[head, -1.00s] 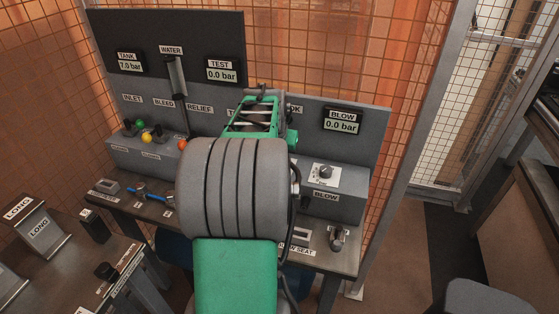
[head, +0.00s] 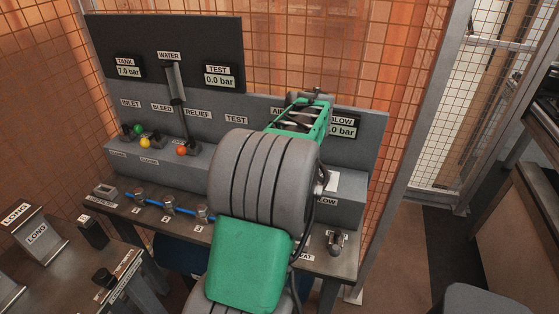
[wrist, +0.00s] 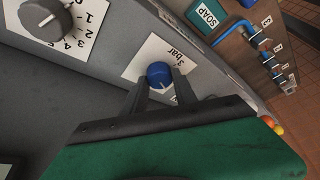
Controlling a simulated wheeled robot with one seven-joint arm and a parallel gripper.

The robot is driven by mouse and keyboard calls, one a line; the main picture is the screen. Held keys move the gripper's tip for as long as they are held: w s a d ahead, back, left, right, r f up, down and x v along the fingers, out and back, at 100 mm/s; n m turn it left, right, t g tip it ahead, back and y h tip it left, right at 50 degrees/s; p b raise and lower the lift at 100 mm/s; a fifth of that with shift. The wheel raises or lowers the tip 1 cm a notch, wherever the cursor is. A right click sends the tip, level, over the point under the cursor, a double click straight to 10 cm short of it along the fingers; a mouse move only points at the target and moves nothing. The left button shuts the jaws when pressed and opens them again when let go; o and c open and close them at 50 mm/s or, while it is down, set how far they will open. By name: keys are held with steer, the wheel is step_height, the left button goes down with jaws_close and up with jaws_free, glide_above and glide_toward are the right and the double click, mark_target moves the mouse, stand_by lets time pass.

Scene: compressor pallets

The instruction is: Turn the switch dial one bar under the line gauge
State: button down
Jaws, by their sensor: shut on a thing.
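In the wrist view a blue dial (wrist: 159,72) sits on a white plate (wrist: 136,66) marked "3" and "bar"; the rest of its scale is hidden. My gripper (wrist: 160,80) has its two dark fingers shut on either side of this dial. A grey dial (wrist: 45,17) with a numbered scale is beside it, clear of the fingers. In the head view my arm hides the blue dial and the fingertips. The tank gauge (head: 128,71) reads 7.0 bar and the test gauge (head: 220,76) 0.0 bar. The blow gauge (head: 343,129) is partly covered and shows .0 bar. No gauge labelled line is visible.
Green, yellow and orange knobs (head: 182,150) stand on the panel ledge at left. A blue pipe with fittings (head: 170,209) runs along the bench. A small fitting (head: 337,240) stands at the bench's right end. Wire mesh fencing is behind the panel.

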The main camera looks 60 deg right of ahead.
steer(key=shift+n, duration=0.5)
steer(key=c, duration=1)
jaws_free()
steer(key=v, duration=0.8)
steer(key=shift+d+f, duration=0.1)
